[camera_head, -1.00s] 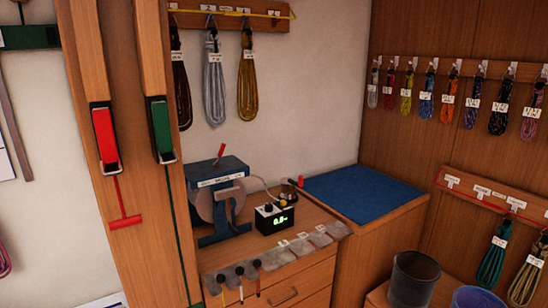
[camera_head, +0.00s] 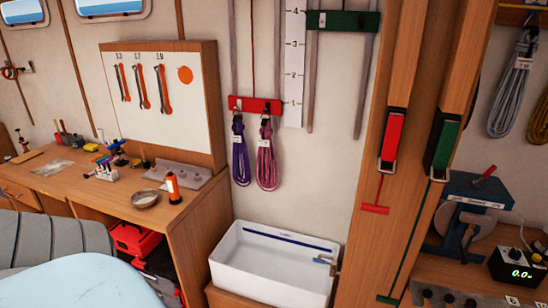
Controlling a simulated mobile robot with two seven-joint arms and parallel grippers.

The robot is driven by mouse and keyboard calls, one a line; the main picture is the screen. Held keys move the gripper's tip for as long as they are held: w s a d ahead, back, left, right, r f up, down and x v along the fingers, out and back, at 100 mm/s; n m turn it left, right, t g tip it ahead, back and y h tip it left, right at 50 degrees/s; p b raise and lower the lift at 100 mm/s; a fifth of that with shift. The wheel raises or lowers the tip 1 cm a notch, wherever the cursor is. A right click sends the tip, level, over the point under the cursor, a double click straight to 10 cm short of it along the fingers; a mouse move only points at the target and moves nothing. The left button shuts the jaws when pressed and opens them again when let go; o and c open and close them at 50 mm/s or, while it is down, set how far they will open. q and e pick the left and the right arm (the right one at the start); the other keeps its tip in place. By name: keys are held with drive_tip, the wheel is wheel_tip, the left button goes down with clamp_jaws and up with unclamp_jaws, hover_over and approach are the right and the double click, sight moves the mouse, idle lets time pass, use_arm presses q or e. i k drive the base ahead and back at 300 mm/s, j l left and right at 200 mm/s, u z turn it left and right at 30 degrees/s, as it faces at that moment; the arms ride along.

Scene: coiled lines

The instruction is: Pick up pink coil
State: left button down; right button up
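The pink coil (camera_head: 266,162) hangs from a hook on the red bar (camera_head: 252,104) on the wall, near the middle of the view. A purple coil (camera_head: 240,158) hangs just left of it on the same bar. Both have small white tags near the top. Neither of my grippers is in view, and nothing touches the pink coil.
A white basin (camera_head: 275,262) stands below the coils. A wooden workbench (camera_head: 185,210) with tools, a metal bowl (camera_head: 145,199) and an orange-and-white bottle (camera_head: 173,188) is at the left. A wooden post (camera_head: 400,60) and a blue machine (camera_head: 470,220) are at the right.

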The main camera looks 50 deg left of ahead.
sight(265, 144)
drive_tip(key=u, duration=1.65)
drive_tip(key=z, duration=0.35)
drive_tip(key=i+j+z, duration=0.25)
drive_tip(key=z, duration=0.2)
drive_tip(key=i+j+z, duration=0.2)
drive_tip(key=j+z, duration=0.25)
drive_tip(key=i+j, duration=0.1)
drive_tip(key=j, duration=0.25)
drive_tip(key=i+j+z, duration=0.15)
drive_tip(key=j, duration=0.6)
drive_tip(key=i+z, duration=0.05)
